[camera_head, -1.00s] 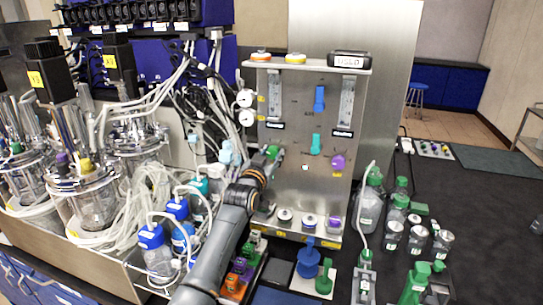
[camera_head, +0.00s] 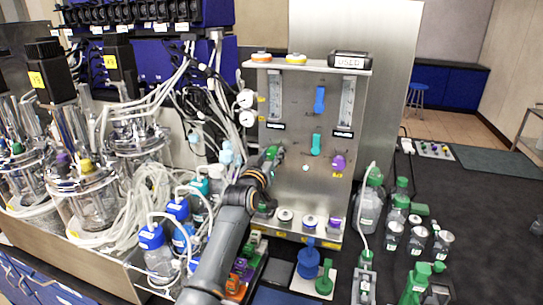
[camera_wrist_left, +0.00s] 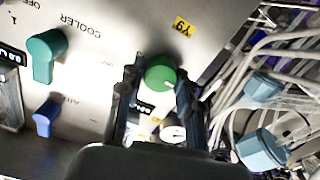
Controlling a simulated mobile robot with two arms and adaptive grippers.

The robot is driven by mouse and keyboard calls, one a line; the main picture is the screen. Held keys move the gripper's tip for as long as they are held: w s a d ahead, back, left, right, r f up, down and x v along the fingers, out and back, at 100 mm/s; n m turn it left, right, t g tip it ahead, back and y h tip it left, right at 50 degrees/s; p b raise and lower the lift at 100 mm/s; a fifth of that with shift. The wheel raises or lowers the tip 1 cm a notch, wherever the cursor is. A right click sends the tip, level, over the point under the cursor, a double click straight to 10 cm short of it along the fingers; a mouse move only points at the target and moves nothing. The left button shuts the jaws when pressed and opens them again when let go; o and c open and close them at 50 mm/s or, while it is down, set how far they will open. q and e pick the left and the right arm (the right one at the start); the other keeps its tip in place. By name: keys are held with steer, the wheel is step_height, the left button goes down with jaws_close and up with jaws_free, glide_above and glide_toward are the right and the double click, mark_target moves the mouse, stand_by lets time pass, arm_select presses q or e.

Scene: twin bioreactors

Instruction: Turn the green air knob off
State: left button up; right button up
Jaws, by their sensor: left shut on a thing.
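The green knob (camera_head: 271,152) sits on the left side of the upright metal control panel (camera_head: 300,190). It is mostly hidden by my gripper in the head view. In the left wrist view the round green knob (camera_wrist_left: 160,74) shows clearly between the two dark fingers. My left gripper (camera_head: 269,161) is at the panel, shut on the green knob, with one finger on each side of it. Its fingers also show in the left wrist view (camera_wrist_left: 158,88). My right gripper is not in view.
A teal knob (camera_head: 316,144), a blue knob (camera_head: 319,99) and a purple knob (camera_head: 338,162) are on the same panel. Tubing and blue-capped bottles (camera_head: 151,240) crowd the left. Green-capped bottles (camera_head: 370,200) stand at the right on the dark bench.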

arm_select(q)
steer(key=o, duration=1.1)
steer(key=shift+f, duration=0.3)
steer(key=shift+o, duration=0.3)
steer(key=shift+r, duration=0.15)
steer(key=v, duration=1.2)
